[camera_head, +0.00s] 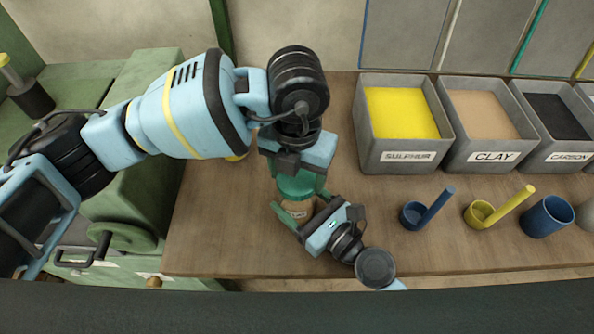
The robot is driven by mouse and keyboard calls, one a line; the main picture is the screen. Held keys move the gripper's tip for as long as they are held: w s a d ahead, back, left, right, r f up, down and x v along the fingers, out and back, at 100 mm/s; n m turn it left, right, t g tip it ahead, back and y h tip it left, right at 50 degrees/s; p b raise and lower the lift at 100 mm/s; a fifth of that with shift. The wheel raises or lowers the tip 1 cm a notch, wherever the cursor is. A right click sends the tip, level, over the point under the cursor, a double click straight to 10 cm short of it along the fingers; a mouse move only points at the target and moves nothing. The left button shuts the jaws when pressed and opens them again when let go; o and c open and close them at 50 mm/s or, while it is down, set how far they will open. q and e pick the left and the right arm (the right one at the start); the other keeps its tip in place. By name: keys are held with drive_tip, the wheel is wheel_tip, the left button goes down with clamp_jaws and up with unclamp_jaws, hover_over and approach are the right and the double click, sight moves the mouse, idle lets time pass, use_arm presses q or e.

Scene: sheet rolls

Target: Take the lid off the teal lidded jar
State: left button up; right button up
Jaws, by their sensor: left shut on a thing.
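The jar (298,208) stands on the wooden table, with a tan body, a pale label and a teal-green lid (294,188) over its top. My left gripper (298,178) comes down from above and is shut on the lid. My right gripper (302,212) reaches in from the lower right, with a green finger on either side of the jar body. Whether those fingers press on the jar is not clear. The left gripper hides part of the lid, so I cannot tell if a gap shows between lid and jar.
Grey bins of yellow sulphur (402,112), tan clay (484,115) and black carbon (556,117) stand at the back right. A blue scoop (415,214), a yellow scoop (483,213) and a blue cup (546,217) stand before them. The table (215,225) is clear left of the jar.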

sight(298, 179)
use_arm(q)
drive_tip(key=shift+r, duration=2)
use_arm(e)
drive_tip(key=o, duration=2)
drive_tip(key=shift+c, duration=0.2)
use_arm(q)
drive_tip(key=shift+s+d, duration=0.1)
use_arm(e)
drive_tip(key=shift+s, duration=0.1)
